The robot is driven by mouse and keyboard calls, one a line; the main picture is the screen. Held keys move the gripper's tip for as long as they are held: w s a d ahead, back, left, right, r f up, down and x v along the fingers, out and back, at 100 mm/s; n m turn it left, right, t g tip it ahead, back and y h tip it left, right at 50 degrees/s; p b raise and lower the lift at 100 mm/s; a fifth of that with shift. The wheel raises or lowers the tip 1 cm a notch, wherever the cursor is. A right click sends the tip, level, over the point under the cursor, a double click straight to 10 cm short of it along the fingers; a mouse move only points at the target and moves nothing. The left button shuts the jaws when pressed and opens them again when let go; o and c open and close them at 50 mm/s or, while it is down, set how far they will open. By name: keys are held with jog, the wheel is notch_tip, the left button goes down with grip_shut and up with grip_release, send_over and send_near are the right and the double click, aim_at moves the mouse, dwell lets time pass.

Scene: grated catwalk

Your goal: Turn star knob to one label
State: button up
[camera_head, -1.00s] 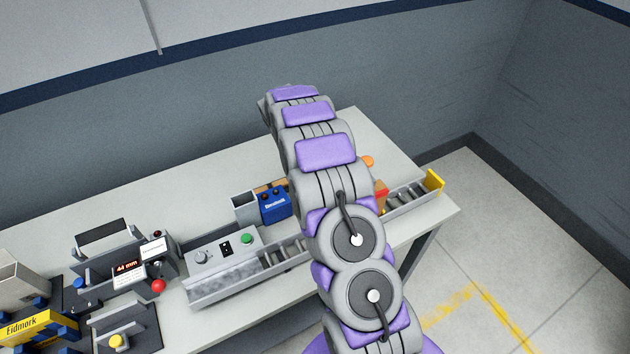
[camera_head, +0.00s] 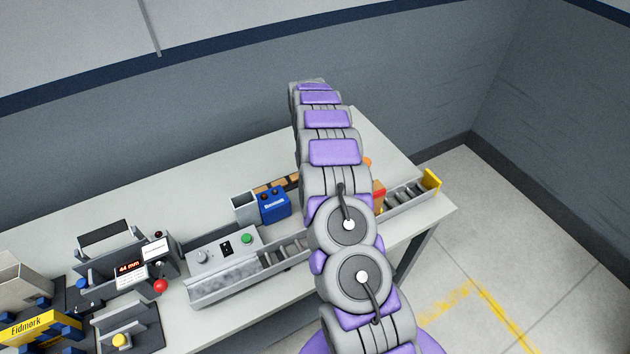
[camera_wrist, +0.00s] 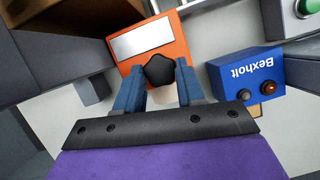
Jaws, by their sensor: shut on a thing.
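The black star knob (camera_wrist: 160,70) shows in the wrist view, in front of an orange unit (camera_wrist: 180,42) with a blank pale plate. The blue fingers of my gripper (camera_wrist: 158,84) stand on either side of the knob and are shut on it. I cannot read any label around the knob or tell where it points. In the head view my arm hides the knob and my gripper.
A blue Bexholt box (camera_wrist: 242,82) sits close to the right of my gripper in the wrist view; it also shows in the head view (camera_head: 275,206). A roller conveyor (camera_head: 285,250) with a green button (camera_head: 247,238) runs along the bench (camera_head: 130,205). A display device (camera_head: 128,267) stands left.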

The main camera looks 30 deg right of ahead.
jog(key=shift+d+m+y, duration=0.1)
jog(key=shift+m+y, duration=0.3)
jog(key=shift+m, duration=0.7)
jog(key=o, duration=1)
jog(key=p+v, duration=1.6)
jog(key=v, duration=0.1)
jog(key=shift+s+d+r, duration=0.1)
jog(key=shift+s+d, duration=0.1)
jog(key=shift+w+r+p, duration=0.1)
jog(key=shift+p, duration=0.55)
